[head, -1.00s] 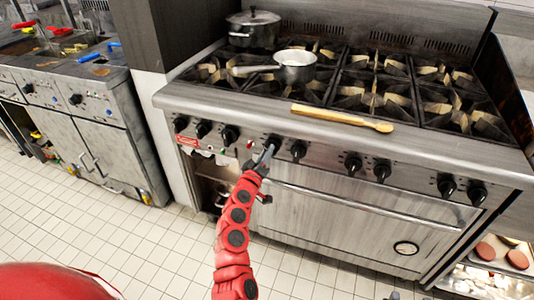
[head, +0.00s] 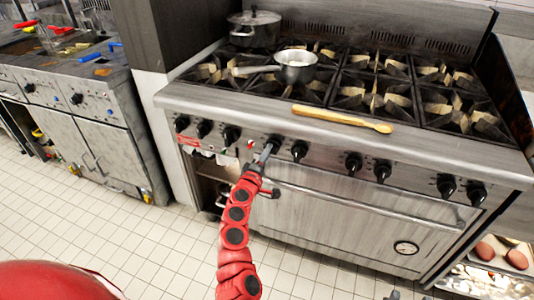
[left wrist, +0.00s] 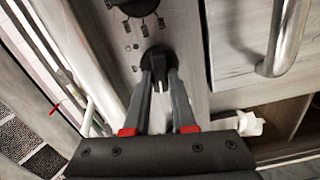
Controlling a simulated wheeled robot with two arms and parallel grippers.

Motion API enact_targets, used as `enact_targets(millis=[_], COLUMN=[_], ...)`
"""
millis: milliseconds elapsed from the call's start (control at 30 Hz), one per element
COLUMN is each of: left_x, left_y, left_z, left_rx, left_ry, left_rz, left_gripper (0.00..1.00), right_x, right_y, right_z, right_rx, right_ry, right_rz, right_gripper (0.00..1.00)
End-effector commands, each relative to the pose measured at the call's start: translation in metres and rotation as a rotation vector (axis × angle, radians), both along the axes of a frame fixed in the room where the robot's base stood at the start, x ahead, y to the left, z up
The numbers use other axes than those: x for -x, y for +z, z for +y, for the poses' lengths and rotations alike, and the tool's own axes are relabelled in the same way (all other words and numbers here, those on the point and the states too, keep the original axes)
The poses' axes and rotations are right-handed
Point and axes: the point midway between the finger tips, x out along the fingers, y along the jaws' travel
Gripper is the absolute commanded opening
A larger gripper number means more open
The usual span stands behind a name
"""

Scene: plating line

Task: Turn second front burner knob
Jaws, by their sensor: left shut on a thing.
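The stove front (head: 330,182) carries a row of black burner knobs. My left gripper (head: 268,150) reaches up from below and is at one knob (head: 275,140) left of the row's middle. In the left wrist view, my left gripper's two fingers (left wrist: 159,85) are closed on the sides of this black knob (left wrist: 157,58). Another knob (left wrist: 138,6) shows at the top of that view. In the head view, a neighbouring knob (head: 299,150) sits just to the right, and another knob (head: 231,135) sits to the left. My right gripper cannot be made out.
The oven door handle (head: 370,207) runs below the knobs, close to my left gripper; it also shows in the wrist view (left wrist: 285,40). On the stove top are a saucepan (head: 296,70), a lidded pot (head: 254,30) and a wooden spoon (head: 340,119). Fryers (head: 100,140) stand at the left.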

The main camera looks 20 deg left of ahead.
Motion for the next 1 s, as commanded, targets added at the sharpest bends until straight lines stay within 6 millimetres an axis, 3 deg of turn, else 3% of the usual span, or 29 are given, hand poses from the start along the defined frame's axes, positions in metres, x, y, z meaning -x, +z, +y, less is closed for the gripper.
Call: enact_targets(millis=[400, 433, 600, 1000], left_x=[0.0002, 0.0002, 0.0001, 0.0067], left_y=[-0.0007, -0.0008, -0.0006, -0.0002], left_z=[0.0004, 0.0003, 0.0002, 0.0005], left_rx=[0.005, 0.005, 0.005, 0.006], left_ry=[0.001, 0.001, 0.000, 0.002], left_rz=[0.001, 0.001, 0.001, -0.001], left_gripper=[0.00, 0.27, 0.54, 0.54], right_x=[0.0000, 0.0000, 0.0000, 0.0000], right_y=[0.0000, -0.0001, 0.0000, 0.0004], right_z=[0.0000, 0.0000, 0.0000, 0.0000], right_rx=[0.000, 0.000, 0.000, 0.000], right_ry=[0.000, 0.000, 0.000, 0.000], right_rz=[0.000, 0.000, 0.000, 0.000], right_gripper=[0.50, 0.50, 0.50, 0.50])
